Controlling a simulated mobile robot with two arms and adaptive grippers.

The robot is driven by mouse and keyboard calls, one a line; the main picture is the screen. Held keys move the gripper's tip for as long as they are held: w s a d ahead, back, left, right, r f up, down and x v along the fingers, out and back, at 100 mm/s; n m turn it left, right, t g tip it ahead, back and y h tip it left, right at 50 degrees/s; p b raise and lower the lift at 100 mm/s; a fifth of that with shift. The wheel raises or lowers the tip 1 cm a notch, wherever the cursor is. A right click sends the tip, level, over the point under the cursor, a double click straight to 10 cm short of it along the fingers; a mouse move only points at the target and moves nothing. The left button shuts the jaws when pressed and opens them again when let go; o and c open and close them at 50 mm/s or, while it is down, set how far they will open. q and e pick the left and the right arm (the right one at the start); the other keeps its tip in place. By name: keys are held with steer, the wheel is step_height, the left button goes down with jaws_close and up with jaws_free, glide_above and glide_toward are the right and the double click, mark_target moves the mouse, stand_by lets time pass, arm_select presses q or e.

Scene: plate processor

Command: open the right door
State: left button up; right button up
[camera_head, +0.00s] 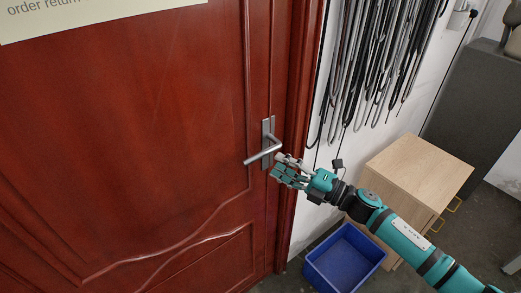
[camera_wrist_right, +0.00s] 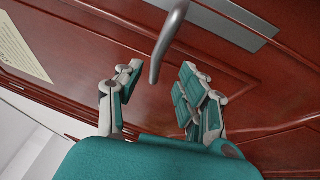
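The door (camera_head: 150,130) is red-brown panelled wood and looks shut in its frame. Its silver lever handle (camera_head: 262,153) sits on a metal plate near the door's right edge and points left. My right gripper (camera_head: 283,170) is at the handle's right end, just below and beside it in the head view. In the right wrist view the gripper (camera_wrist_right: 158,98) is open, with the handle (camera_wrist_right: 168,42) ahead of and partly between its two fingers. I cannot tell whether a finger touches the handle. My left gripper is in neither view.
A blue bin (camera_head: 345,262) stands on the floor below my right arm. A wooden cabinet (camera_head: 418,180) is behind the arm. Black and grey cables (camera_head: 370,60) hang on the white wall right of the door. A paper sign (camera_head: 80,12) is on the door.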

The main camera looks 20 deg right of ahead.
mark_target(260, 155)
steer(key=p+x, duration=0.1)
steer(key=x, duration=0.5)
steer(key=shift+w+a, duration=0.3)
jaws_close()
